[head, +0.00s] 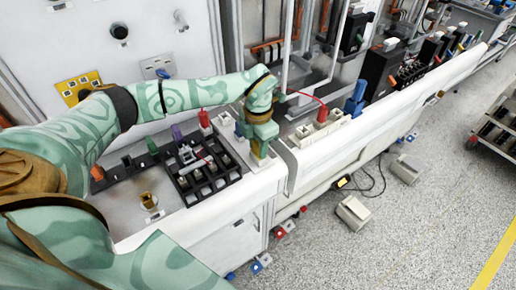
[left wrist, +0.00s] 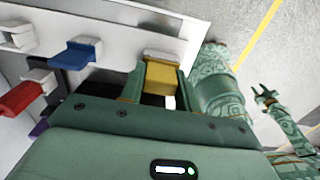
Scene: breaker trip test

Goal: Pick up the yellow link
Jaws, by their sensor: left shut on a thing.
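My left gripper (head: 261,148) is low over the bench, beside the white blocks with red and blue parts. In the left wrist view, its two fingers (left wrist: 159,84) are shut on the yellow link (left wrist: 160,76), a small yellow block with a pale top. In the head view the link is mostly hidden by the gripper. My right gripper (left wrist: 266,96) shows small at the right of the left wrist view, away from the bench, with its fingers apart and nothing seen between them.
A black compartment tray (head: 208,182) stands left of my left gripper. Red (head: 205,118) and blue (head: 355,98) connectors stand on either side of it. A brass-coloured fitting (head: 149,201) sits on the bench. Black breaker units (head: 379,72) line the bench further right.

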